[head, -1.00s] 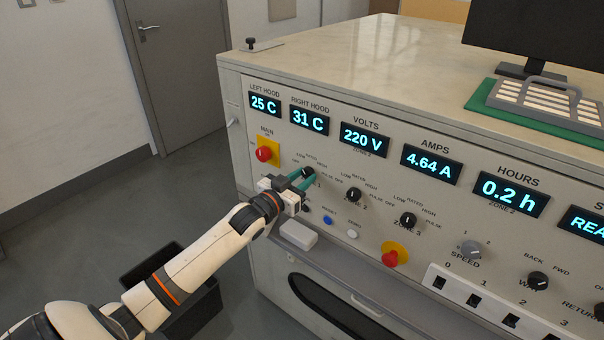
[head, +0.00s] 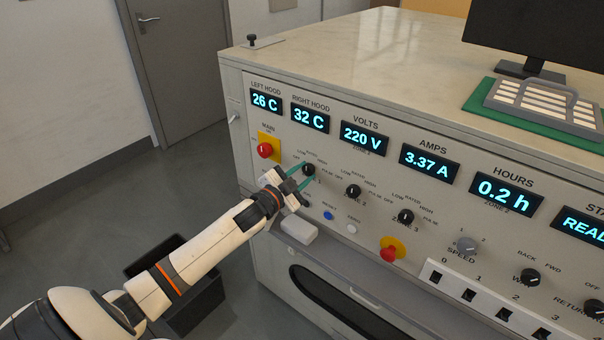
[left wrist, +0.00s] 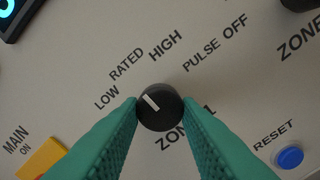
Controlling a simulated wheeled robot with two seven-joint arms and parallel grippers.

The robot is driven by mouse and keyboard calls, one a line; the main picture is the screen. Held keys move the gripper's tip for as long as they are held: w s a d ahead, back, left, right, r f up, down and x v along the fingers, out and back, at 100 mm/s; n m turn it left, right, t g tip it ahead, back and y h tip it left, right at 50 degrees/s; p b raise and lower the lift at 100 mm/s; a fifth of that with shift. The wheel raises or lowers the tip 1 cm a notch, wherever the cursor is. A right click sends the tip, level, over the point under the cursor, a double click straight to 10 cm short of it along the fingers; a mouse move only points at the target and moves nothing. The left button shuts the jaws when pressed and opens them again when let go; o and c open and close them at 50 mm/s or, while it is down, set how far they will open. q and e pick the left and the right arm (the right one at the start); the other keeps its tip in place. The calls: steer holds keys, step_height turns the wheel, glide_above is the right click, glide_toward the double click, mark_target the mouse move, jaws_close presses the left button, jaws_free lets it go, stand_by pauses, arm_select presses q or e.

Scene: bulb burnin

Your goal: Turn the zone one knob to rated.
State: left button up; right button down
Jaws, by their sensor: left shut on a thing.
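The zone one knob (head: 308,169) is a round black knob on the sloped panel, below the right hood display. In the left wrist view, the knob (left wrist: 160,107) has a white mark pointing up and left, about toward the RATED label (left wrist: 126,65), with LOW to the left and HIGH, PULSE and OFF to the right. My left gripper (head: 301,179) has green fingers. In the left wrist view, its fingertips (left wrist: 160,110) are shut on the knob, one on each side, partly covering the ZONE 1 label. My right gripper is not in view.
The red main switch (head: 265,150) sits left of the knob. The zone two knob (head: 353,191) and zone three knob (head: 406,216) are to the right. The blue reset button (head: 328,215) is below. The amps display (head: 429,163) reads 3.37 A.

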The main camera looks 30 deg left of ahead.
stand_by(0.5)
arm_select(q)
steer(key=o, duration=1)
steer(key=shift+s+f, duration=0.1)
steer(key=shift+s, duration=0.45)
steer(key=s, duration=0.7)
steer(key=s+a, duration=0.1)
steer(key=s, duration=0.3)
steer(key=shift+b, duration=0.3)
